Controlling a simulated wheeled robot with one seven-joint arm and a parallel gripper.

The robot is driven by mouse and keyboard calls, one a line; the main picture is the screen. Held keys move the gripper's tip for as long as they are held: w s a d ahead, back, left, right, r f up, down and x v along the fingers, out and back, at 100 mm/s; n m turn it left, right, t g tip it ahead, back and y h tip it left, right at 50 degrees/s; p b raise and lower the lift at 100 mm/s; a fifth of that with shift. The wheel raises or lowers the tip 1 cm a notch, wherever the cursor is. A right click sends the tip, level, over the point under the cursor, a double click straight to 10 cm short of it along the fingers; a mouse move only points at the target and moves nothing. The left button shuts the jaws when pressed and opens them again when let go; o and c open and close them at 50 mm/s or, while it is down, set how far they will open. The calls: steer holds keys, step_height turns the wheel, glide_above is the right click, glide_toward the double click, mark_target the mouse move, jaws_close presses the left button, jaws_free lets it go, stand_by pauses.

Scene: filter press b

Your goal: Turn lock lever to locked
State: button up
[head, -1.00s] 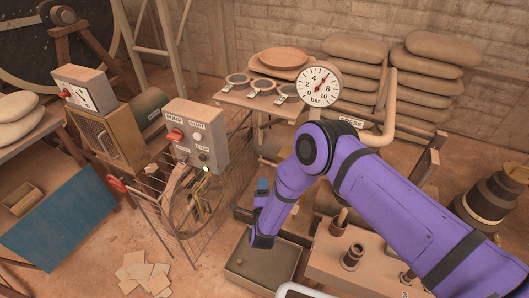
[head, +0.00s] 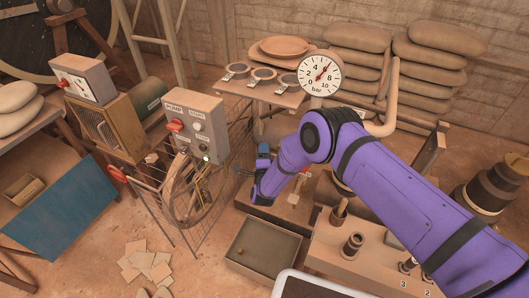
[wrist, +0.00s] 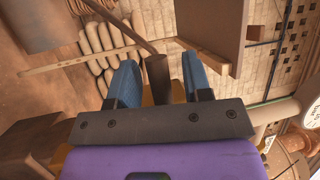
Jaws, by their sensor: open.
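My gripper (head: 262,152) is in the middle of the head view, right of the pump box and above the open tray, its far side partly hidden by my wrist. In the wrist view its two blue fingers (wrist: 158,82) stand apart. A brown round bar or grip (wrist: 157,76) shows in the gap between them; I see no contact on either side. I cannot tell whether this bar is the lock lever or how far it is from the fingers. A red handle (head: 117,173) sticks out at the left of the wire cage (head: 165,205). No lever marked as the lock is readable.
The pump box (head: 195,130) with a red knob stands left of my gripper. A pressure gauge (head: 320,74) and a pipe (head: 388,105) are behind it. An open tray (head: 262,250) and a wooden bench (head: 335,250) are below. Stacked sacks (head: 350,50) line the wall.

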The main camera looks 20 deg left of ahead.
jaws_close()
steer(key=shift+f+n, duration=0.15)
steer(key=shift+n, duration=0.15)
steer(key=d+f+n+g+h, duration=0.4)
steer(key=d+f+n+g, duration=0.1)
steer(key=n, duration=0.9)
steer(key=shift+s+d+f+g+h, duration=0.3)
steer(key=shift+d+f, duration=0.25)
steer(key=shift+d, duration=0.15)
stand_by(0.5)
jaws_free()
